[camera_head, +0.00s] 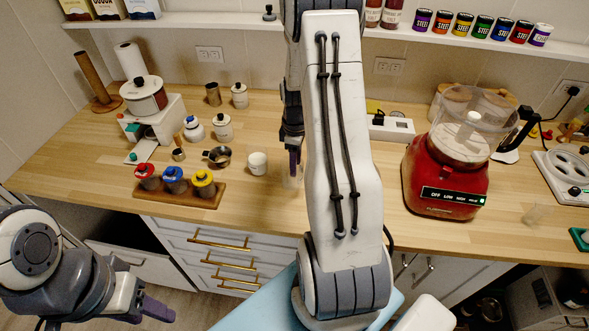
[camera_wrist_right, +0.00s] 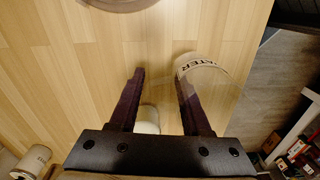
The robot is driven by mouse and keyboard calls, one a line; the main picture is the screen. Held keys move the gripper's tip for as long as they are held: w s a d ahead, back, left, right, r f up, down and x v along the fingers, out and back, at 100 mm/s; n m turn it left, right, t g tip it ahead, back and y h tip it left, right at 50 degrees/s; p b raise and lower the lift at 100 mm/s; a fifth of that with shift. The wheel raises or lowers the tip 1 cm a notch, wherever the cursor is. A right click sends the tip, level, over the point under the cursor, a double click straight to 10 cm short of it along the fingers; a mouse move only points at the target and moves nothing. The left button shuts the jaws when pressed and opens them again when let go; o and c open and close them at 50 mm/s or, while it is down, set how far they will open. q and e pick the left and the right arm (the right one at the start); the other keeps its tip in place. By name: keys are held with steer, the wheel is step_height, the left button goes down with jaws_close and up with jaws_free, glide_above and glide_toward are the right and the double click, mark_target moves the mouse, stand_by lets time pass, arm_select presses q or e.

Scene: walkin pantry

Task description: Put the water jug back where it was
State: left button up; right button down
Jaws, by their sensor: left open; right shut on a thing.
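The water jug is a clear vessel with dark lettering ending in "TER"; it shows in the right wrist view (camera_wrist_right: 212,72) at the right finger. In the head view its clear body (camera_head: 292,180) is faint, low over or on the wooden counter, partly hidden by my right arm. My right gripper (camera_head: 292,155) points down and is shut on the jug; its two dark purple fingers also show in the right wrist view (camera_wrist_right: 160,100), with a visible space between them. I cannot tell whether the jug touches the counter. My left gripper (camera_head: 158,310) is open and empty, low in front of the drawers.
A white cup (camera_head: 258,163) stands just left of the jug. A metal pan (camera_head: 217,156), canisters (camera_head: 223,127) and a rack of red, blue and yellow-lidded jars (camera_head: 178,190) stand further left. A red food processor (camera_head: 447,170) stands right.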

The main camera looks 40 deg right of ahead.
step_height(320, 180, down, 4)
steer(key=shift+w+r+p, duration=0.1)
steer(key=shift+p, duration=0.5)
steer(key=shift+f, duration=0.2)
steer(key=shift+f, duration=0.2)
steer(key=shift+c, duration=1.8)
jaws_free()
steer(key=shift+r, duration=0.1)
